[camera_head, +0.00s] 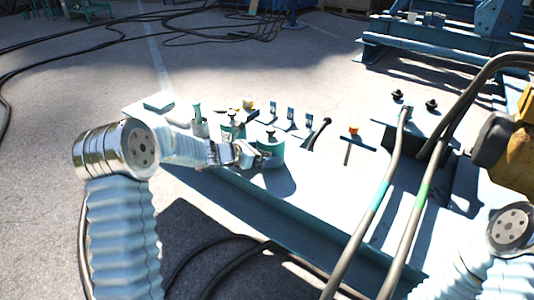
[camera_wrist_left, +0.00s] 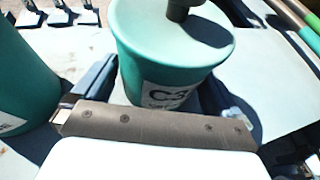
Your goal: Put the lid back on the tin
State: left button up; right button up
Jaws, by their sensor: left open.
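A green tin with a C3 label (camera_wrist_left: 165,65) fills the middle of the left wrist view; a dark knob stands on its top. In the head view this appears to be the rightmost green tin (camera_head: 271,151). My left gripper (camera_head: 246,156) is open beside it, with its fingers on either side of the tin's near face in the wrist view. Whether they touch it I cannot tell. A second green tin (camera_wrist_left: 18,75) stands at the left of the wrist view. I cannot make out a separate loose lid. My right gripper is not in view.
The tins stand on a pale blue bench (camera_head: 335,190). A green-topped canister (camera_head: 199,124), a row of small upright brackets (camera_head: 290,113) and an orange knob (camera_head: 354,131) are near. Thick cables (camera_head: 385,185) cross the bench's right side.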

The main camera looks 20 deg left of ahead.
pick_arm(q)
jog(key=v, duration=1)
jog(key=shift+s+p, duration=0.3)
jog(key=shift+a+r, duration=0.1)
jog(key=shift+a, duration=0.1)
